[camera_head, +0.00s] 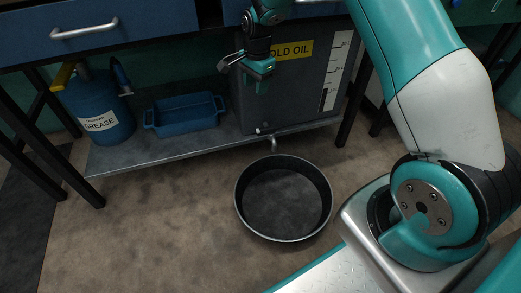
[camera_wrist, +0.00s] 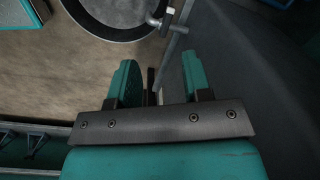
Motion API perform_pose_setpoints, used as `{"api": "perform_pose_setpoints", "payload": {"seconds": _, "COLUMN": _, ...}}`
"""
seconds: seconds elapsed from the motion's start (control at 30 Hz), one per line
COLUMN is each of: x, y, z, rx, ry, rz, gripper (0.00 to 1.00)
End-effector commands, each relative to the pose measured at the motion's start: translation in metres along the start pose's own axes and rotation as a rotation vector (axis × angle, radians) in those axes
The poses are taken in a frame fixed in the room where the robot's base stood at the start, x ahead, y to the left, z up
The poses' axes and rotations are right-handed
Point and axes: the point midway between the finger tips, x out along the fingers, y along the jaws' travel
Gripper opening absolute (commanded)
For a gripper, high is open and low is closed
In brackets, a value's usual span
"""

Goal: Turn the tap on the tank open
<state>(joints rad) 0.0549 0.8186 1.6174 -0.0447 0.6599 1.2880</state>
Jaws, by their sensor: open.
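The dark grey tank (camera_head: 290,90) with a yellow OLD OIL label stands on the low shelf under the bench. Its small metal tap (camera_head: 271,139) sticks out low at the front, with a pale knob at one end. In the wrist view the tap (camera_wrist: 156,21) shows at the top, beyond the fingertips and apart from them. My gripper (camera_head: 229,73) is in front of the tank's upper left part, well above the tap. In the wrist view my gripper (camera_wrist: 158,76) is open, with nothing between its two teal fingers.
A round black pan (camera_head: 283,205) stands on the floor, just in front of the tap. A blue tray (camera_head: 185,113) and a blue grease can (camera_head: 98,112) sit left on the shelf (camera_head: 150,155). A blue drawer front (camera_head: 100,25) hangs above. Floor left of the pan is clear.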

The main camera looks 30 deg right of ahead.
Motion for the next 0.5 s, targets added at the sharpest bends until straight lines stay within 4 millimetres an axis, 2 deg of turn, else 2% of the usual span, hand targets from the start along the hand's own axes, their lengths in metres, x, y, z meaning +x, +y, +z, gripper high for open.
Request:
{"api": "perform_pose_setpoints", "payload": {"seconds": 0.03, "x": 0.049, "y": -0.002, "z": -0.014, "rx": 0.086, "ry": 0.010, "rz": 0.012, "gripper": 0.45}}
{"api": "perform_pose_setpoints", "payload": {"seconds": 0.1, "x": 0.081, "y": -0.008, "z": -0.030, "rx": 0.210, "ry": 0.024, "rz": 0.024, "gripper": 0.45}}
{"api": "perform_pose_setpoints", "payload": {"seconds": 0.2, "x": 0.104, "y": -0.015, "z": -0.042, "rx": 0.343, "ry": 0.030, "rz": 0.036, "gripper": 0.45}}
{"api": "perform_pose_setpoints", "payload": {"seconds": 0.3, "x": 0.118, "y": -0.018, "z": -0.047, "rx": 0.424, "ry": 0.032, "rz": 0.045, "gripper": 0.45}}
{"api": "perform_pose_setpoints", "payload": {"seconds": 0.5, "x": 0.143, "y": -0.018, "z": -0.049, "rx": 0.461, "ry": 0.032, "rz": 0.050, "gripper": 0.45}}
